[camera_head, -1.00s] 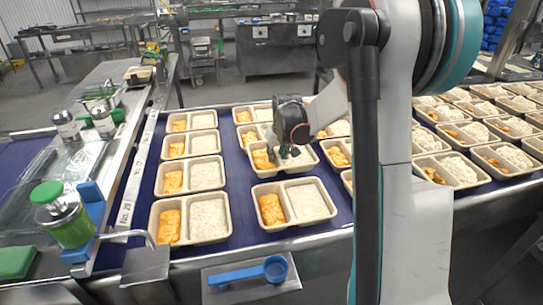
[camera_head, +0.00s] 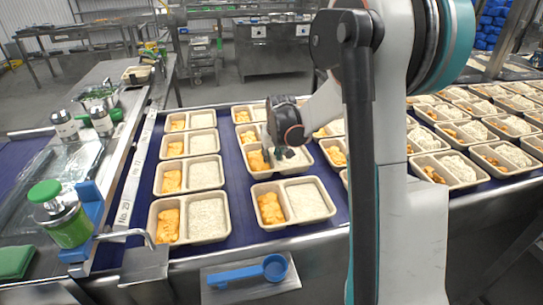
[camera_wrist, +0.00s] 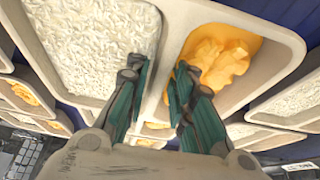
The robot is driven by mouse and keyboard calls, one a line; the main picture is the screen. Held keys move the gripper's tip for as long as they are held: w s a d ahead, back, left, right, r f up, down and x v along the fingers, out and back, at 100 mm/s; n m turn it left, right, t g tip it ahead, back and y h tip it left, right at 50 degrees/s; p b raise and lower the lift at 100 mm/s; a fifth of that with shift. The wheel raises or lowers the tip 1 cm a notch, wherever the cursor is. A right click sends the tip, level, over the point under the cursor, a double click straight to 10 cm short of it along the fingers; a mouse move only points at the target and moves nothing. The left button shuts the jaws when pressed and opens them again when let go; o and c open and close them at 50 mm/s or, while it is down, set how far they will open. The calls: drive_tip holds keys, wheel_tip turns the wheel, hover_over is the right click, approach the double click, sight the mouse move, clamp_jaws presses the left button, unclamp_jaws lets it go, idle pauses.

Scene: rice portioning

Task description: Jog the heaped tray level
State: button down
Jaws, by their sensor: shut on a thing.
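My gripper (camera_head: 280,153) is shut on a two-compartment beige tray (camera_head: 306,160) in the middle column of the belt. In the wrist view my gripper (camera_wrist: 163,76) has its fingers on either side of the divider of that tray (camera_wrist: 284,36). White rice (camera_wrist: 95,40) fills the left compartment there. An orange food portion (camera_wrist: 215,58) lies in the right one, with bare tray floor around it. In the head view my gripper and wrist hide much of the tray's rice side. I cannot tell whether the tray is lifted off the belt.
Similar filled trays stand close around: one in front (camera_head: 292,204), a column to the left (camera_head: 190,217), and several to the right (camera_head: 450,168). A blue scoop (camera_head: 250,271) lies on a front plate. A green-lidded dispenser (camera_head: 62,214) stands at left. Bare blue belt shows between columns.

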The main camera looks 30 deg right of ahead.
drive_tip(key=shift+f, duration=0.45)
drive_tip(key=shift+f+b, duration=0.15)
drive_tip(key=shift+b, duration=0.15)
drive_tip(key=shift+f+b, duration=0.35)
drive_tip(key=shift+f, duration=0.2)
drive_tip(key=shift+f, duration=0.15)
drive_tip(key=shift+f, duration=0.2)
drive_tip(key=c, duration=1.3)
unclamp_jaws()
